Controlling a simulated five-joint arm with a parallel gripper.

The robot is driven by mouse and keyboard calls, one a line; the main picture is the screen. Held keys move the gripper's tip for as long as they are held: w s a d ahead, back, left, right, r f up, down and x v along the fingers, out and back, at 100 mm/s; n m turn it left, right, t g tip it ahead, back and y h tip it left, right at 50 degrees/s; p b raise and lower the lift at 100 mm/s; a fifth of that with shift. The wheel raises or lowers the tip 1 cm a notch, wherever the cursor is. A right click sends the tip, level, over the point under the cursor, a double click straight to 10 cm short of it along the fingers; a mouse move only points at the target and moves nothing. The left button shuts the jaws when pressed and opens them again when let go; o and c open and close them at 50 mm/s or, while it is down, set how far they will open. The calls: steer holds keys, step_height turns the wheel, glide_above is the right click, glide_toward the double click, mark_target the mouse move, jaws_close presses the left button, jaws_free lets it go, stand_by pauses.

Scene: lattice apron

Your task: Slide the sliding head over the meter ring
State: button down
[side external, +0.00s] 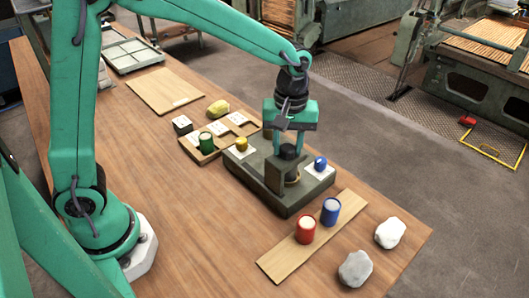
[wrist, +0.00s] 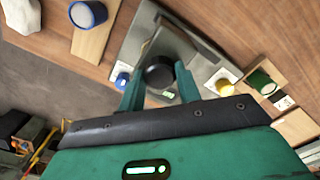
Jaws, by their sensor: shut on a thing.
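In the wrist view, the black head (wrist: 158,72) sits between the two green fingers of my gripper (wrist: 160,85). Whether the head touches the ring cannot be told.
White pads on the base hold a yellow piece (side external: 241,144) and a blue piece (side external: 320,162). A wooden tray (side external: 208,157) with a green cylinder (side external: 206,143) is behind. A board (side external: 271,262) carries red (side external: 305,229) and blue (side external: 330,211) cylinders. Pale stones (side external: 355,269) lie at front right.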

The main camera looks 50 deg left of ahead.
steer(key=c, duration=1)
jaws_free()
steer(key=shift+d, duration=0.25)
steer(key=shift+o, duration=0.2)
steer(key=shift+r, duration=3.95)
steer(key=shift+s+a+r, duration=0.3)
steer(key=shift+a, duration=0.05)
steer(key=s+a+r+m+t, duration=0.2)
steer(key=s+a+m+t, duration=0.3)
steer(key=s, duration=1.2)
steer(key=a+m, duration=0.4)
steer(key=a, duration=0.2)
steer(key=shift+s+a+t, duration=0.15)
steer(key=shift+a+t, duration=0.05)
steer(key=shift+t, duration=0.1)
